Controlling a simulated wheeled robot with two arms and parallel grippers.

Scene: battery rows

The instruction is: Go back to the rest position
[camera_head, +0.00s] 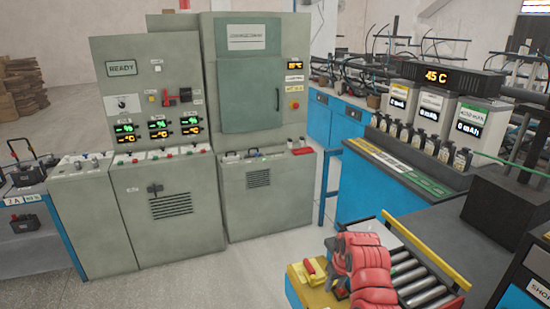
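My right gripper (364,272) is red and shows at the lower right, in front of the roller conveyor (418,277). Its fingertips cannot be made out, so I cannot tell whether it is open or shut, or whether it holds anything. A small red and yellow item (314,269) lies on the yellow surface just left of it. My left gripper is not in view.
A grey-green control cabinet (265,105) with a READY panel (121,68) stands ahead. A blue bench (370,190) with a row of small batteries (420,142) is at the right. Battery units (27,176) sit at the far left. The floor (240,275) in front is clear.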

